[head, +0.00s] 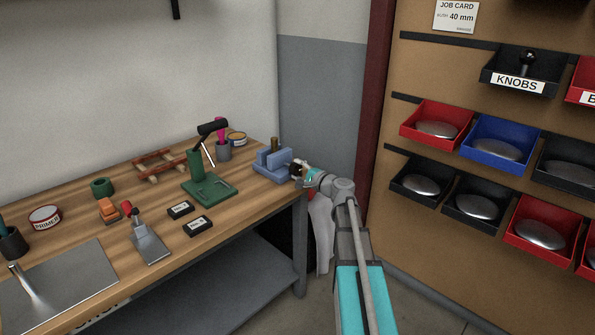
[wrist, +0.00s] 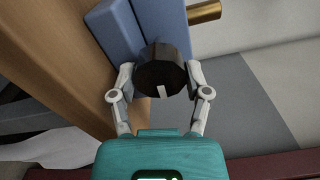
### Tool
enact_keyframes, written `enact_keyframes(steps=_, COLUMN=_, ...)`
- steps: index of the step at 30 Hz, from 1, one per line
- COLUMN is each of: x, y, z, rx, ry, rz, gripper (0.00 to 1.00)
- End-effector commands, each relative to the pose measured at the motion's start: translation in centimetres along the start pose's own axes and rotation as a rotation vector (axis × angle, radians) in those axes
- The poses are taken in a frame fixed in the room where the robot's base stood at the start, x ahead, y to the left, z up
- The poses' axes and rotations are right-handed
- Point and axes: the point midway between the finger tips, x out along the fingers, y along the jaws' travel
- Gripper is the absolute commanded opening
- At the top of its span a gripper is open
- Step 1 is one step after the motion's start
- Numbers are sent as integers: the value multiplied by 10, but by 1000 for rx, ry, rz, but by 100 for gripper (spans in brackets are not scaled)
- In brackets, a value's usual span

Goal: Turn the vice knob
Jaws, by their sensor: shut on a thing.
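The blue vice (head: 272,162) stands at the right end of the wooden workbench in the head view. In the wrist view its blue body (wrist: 128,30) is at the top, with a brass-coloured rod (wrist: 203,12) beside it. The vice knob (wrist: 161,70) is a dark round knob with a white mark on its lower face. My gripper (wrist: 160,80) is shut on the knob, with one finger on each side of it. In the head view my gripper (head: 301,171) reaches the vice from the right, and the knob is mostly hidden there.
A pegboard with several bins, including a KNOBS bin (head: 523,72), stands at the right. A grey wall is behind the vice.

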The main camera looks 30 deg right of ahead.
Motion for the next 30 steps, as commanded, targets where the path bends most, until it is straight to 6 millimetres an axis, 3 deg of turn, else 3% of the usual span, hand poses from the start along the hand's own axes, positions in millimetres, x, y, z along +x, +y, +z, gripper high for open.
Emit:
enact_keyframes(steps=21, x=1, y=2, z=1, rx=670, ry=-2, rz=1, gripper=14)
enact_keyframes(steps=30, x=1, y=2, z=1, rx=852, ry=-2, rz=1, gripper=14)
